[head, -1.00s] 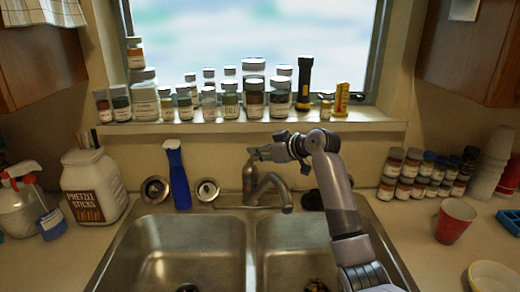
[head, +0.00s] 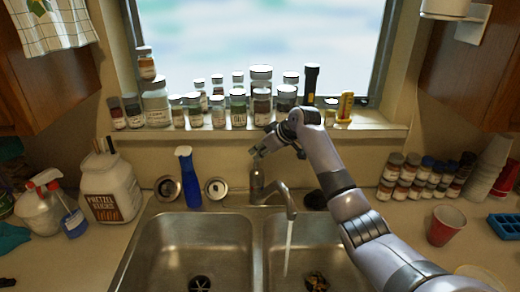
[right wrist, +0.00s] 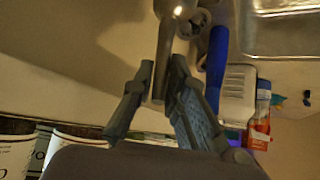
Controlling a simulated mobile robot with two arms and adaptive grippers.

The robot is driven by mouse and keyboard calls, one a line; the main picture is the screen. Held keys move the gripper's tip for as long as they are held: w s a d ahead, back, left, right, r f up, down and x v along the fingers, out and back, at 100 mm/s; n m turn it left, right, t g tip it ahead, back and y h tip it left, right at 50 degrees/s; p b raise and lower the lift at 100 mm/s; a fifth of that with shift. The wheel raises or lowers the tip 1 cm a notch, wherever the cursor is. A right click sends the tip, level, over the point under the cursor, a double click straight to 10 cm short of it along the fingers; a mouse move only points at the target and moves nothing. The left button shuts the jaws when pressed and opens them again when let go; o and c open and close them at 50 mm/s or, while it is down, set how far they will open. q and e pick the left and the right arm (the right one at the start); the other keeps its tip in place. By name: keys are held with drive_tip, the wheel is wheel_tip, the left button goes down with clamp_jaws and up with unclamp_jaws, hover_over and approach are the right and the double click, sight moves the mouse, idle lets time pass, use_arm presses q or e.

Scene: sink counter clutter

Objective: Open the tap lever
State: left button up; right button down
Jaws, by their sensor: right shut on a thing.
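The metal tap (head: 257,183) stands behind the double sink, its spout (head: 280,196) over the right basin. A stream of water (head: 288,245) runs from the spout. My right gripper (head: 260,150) is above the tap body, shut on the tap lever, which is mostly hidden by the fingers there. In the right wrist view the lever (right wrist: 163,62) lies between the two fingers of my right gripper (right wrist: 163,75). My left gripper is not in view.
Several jars (head: 238,107) and a black flashlight (head: 311,84) line the windowsill close behind my right gripper. Spice jars (head: 420,178) and a red cup (head: 450,222) are on the right counter.

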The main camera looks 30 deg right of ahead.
drive_tip(key=shift+r, duration=0.1)
drive_tip(key=c, duration=1.6)
unclamp_jaws()
drive_tip(key=v, duration=1.2)
